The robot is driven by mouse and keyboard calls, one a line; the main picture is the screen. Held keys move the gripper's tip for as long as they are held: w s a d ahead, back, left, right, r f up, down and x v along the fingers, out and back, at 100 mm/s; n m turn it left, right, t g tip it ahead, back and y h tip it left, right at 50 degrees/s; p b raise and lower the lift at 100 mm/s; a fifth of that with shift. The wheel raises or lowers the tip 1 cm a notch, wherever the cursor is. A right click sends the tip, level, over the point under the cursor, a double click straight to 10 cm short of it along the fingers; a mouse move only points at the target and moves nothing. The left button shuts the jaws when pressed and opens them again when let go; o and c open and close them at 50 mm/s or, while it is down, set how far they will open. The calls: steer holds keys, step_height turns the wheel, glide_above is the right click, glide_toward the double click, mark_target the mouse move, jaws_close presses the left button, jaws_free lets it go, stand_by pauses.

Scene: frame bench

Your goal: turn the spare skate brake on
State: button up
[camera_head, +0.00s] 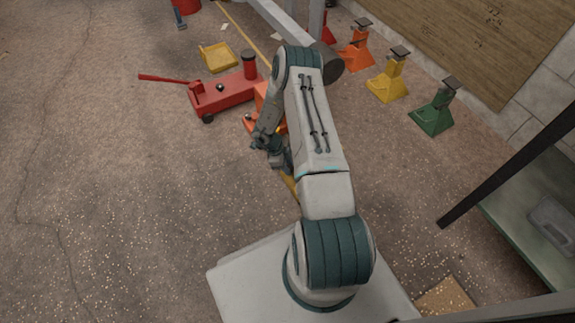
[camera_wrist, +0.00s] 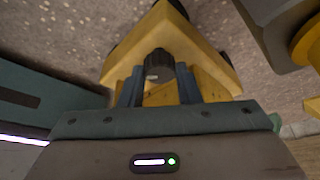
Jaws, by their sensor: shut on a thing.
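A yellow skate (camera_wrist: 190,42) with dark wheels partly showing at its edges fills the upper middle of the wrist view. A dark ribbed knob (camera_wrist: 158,62) stands on it, which I take for the brake. My gripper (camera_wrist: 158,78) has one finger on each side of this knob and is shut on it. The knob's lower part and any brake marking are hidden or too small to read. In the head view, my gripper (camera_head: 281,160) is low near the floor and mostly covered by my arm. Only a yellow sliver (camera_head: 290,186) shows beside it, perhaps the skate.
A red floor jack (camera_head: 222,94) and a yellow tray (camera_head: 218,57) lie beyond my gripper. An orange thing (camera_head: 262,95) is close behind my arm. Orange, yellow (camera_head: 389,82) and green (camera_head: 434,112) stands line the right wall. The floor on the left is clear.

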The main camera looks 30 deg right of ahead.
steer(key=n+t+p, duration=0.1)
steer(key=n+p, duration=0.1)
steer(key=n, duration=0.1)
steer(key=shift+s+a+r+n+h, duration=0.1)
steer(key=shift+n+h, duration=0.2)
steer(key=shift+n, duration=0.1)
steer(key=shift+s+n+t+p, duration=0.1)
steer(key=shift+n+t+p, duration=0.65)
steer(key=shift+n, duration=1.05)
steer(key=o, duration=1)
steer(key=p+v, duration=0.2)
steer(key=v, duration=0.4)
steer(key=p+v, duration=0.3)
steer(key=v, duration=0.4)
steer(key=shift+s+a+r, duration=0.1)
steer(key=shift+a+r, duration=0.1)
steer(key=shift+a, duration=0.1)
